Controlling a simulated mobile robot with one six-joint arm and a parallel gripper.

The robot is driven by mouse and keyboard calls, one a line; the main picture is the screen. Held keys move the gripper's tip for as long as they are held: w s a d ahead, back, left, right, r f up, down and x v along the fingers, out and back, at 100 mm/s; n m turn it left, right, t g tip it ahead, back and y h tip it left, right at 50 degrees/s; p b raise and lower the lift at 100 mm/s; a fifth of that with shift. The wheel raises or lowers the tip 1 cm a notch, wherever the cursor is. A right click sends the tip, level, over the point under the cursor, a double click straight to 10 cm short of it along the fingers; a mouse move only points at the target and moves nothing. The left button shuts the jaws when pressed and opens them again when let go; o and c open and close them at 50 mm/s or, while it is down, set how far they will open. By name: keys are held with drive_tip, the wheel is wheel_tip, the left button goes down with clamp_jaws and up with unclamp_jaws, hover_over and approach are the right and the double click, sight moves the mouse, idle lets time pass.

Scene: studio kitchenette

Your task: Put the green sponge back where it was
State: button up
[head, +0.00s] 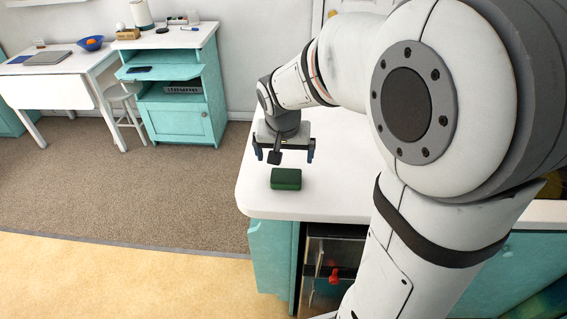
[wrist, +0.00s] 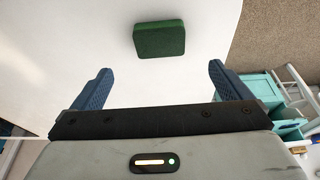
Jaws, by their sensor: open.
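The green sponge (head: 286,179) lies flat on the white countertop (head: 270,203), close to its front left corner. It also shows in the wrist view (wrist: 160,39), at the top middle, beyond the fingertips. My gripper (head: 284,152) is open and empty above the countertop, just behind the sponge in the head view. In the wrist view its two blue fingers (wrist: 160,78) are spread wide with only bare countertop between them. The sponge is apart from both fingers.
A teal cabinet (head: 175,112) stands across the carpet, beside a white table (head: 55,85) with a blue bowl (head: 91,43) and a stool (head: 122,100). A dark-fronted compartment (head: 325,270) with a red object is below the counter. The countertop around the sponge is clear.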

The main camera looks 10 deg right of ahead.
drive_tip(key=s+r+n, duration=0.1)
drive_tip(key=s+n, duration=0.1)
drive_tip(key=s, duration=0.7)
drive_tip(key=s+d+r+n+y, duration=0.1)
drive_tip(key=s, duration=0.7)
drive_tip(key=shift+s+r+n, duration=0.35)
drive_tip(key=shift+r+n, duration=0.05)
drive_tip(key=shift+s+d, duration=0.1)
